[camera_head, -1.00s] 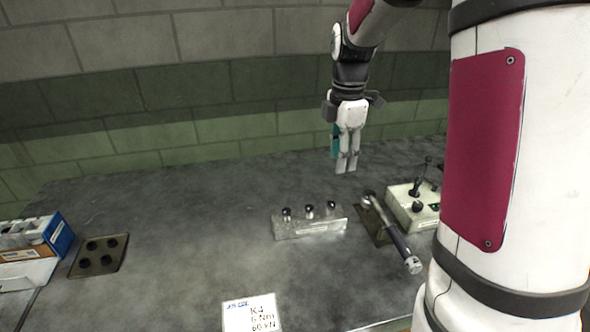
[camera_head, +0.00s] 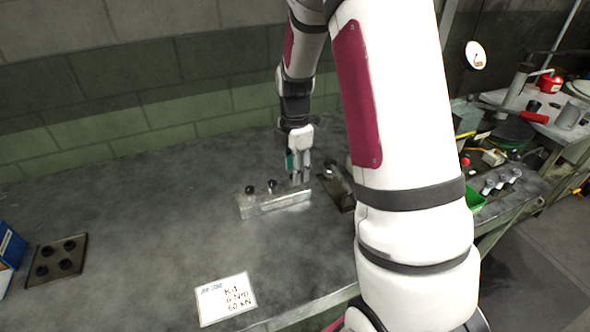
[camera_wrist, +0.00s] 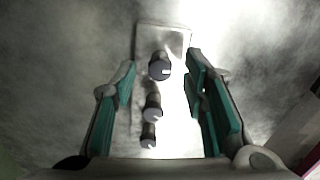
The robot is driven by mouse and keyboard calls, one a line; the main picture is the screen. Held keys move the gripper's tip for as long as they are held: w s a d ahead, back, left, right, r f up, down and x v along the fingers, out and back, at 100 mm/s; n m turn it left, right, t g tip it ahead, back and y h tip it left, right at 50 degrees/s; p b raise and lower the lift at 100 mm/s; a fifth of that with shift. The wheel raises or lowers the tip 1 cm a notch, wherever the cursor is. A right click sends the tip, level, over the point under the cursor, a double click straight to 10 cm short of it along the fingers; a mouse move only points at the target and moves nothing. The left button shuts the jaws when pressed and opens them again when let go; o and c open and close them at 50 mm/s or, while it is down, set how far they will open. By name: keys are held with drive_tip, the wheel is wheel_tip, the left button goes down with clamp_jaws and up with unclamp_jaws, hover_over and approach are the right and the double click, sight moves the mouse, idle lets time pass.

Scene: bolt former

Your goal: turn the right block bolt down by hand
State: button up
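The pale metal block (camera_head: 274,204) lies on the dark bench, with a row of dark-headed bolts. The left bolt (camera_head: 249,190) and middle bolt (camera_head: 272,186) stand upright in the head view. The right bolt is hidden there behind my gripper (camera_head: 300,181), whose fingers point down at the block's right end. In the wrist view three bolts show in line on the block (camera_wrist: 176,40). My gripper (camera_wrist: 160,70) is open there, teal-padded fingers on either side. The largest bolt head (camera_wrist: 159,67) appears between the fingertips, with a gap on both sides.
A white card (camera_head: 226,298) lies near the bench's front edge. A dark plate with several holes (camera_head: 57,259) and a blue box (camera_head: 9,246) are at left. The bench left of the block is clear.

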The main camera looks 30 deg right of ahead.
drive_tip(key=shift+f, duration=0.4)
drive_tip(key=shift+c, duration=0.2)
clamp_jaws()
drive_tip(key=shift+m, duration=0.3)
